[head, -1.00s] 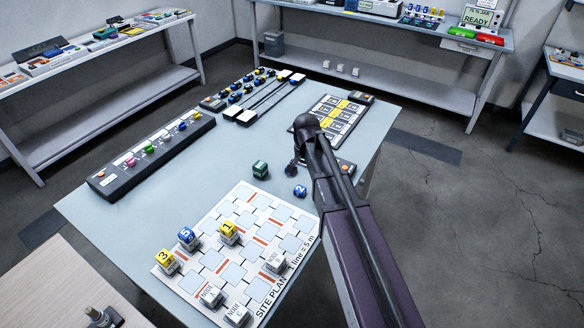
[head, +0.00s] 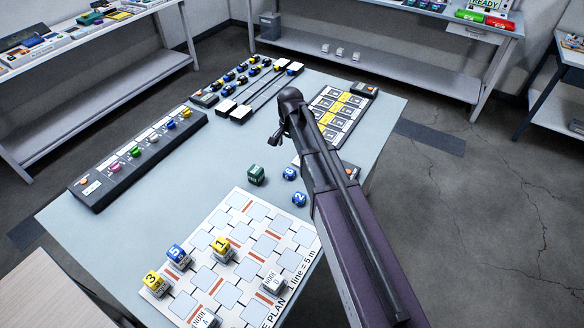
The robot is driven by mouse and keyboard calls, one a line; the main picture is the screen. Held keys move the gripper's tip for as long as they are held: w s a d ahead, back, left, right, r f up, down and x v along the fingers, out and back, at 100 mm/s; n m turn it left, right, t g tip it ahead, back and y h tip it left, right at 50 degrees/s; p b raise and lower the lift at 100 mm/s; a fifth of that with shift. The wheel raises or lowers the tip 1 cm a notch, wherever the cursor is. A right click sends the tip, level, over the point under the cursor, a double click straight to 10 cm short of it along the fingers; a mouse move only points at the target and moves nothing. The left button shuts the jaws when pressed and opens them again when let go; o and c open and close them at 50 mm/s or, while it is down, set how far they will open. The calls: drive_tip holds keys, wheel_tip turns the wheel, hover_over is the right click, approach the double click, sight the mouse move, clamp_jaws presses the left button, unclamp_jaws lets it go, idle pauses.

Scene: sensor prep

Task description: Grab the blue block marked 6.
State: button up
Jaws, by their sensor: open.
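The blue block marked 6 (head: 289,173) sits on the pale blue table (head: 165,190), near its right side. A blue block marked 2 (head: 299,199) sits just in front of it, and a green block (head: 256,174) sits to its left. My gripper (head: 275,138) hangs at the end of my arm, above and a little left of the 6 block in the picture, apart from it. It is small and dark here; it is open, with nothing seen in it. The 6 block shows clear of my arm.
The site plan board (head: 232,302) holds yellow 3 (head: 154,282), blue 5 (head: 177,254) and yellow 1 (head: 221,247) blocks, plus grey node blocks. A black rack with coloured knobs (head: 137,160) lies at left. A panel with yellow cells (head: 340,111) lies behind my arm. The table's middle is clear.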

drive_tip(key=shift+w, duration=0.15)
drive_tip(key=b, duration=0.9)
approach(290, 172)
wheel_tip(290, 172, down, 5)
drive_tip(key=shift+d+f, duration=0.1)
idle(0.3)
drive_tip(key=shift+f, duration=0.15)
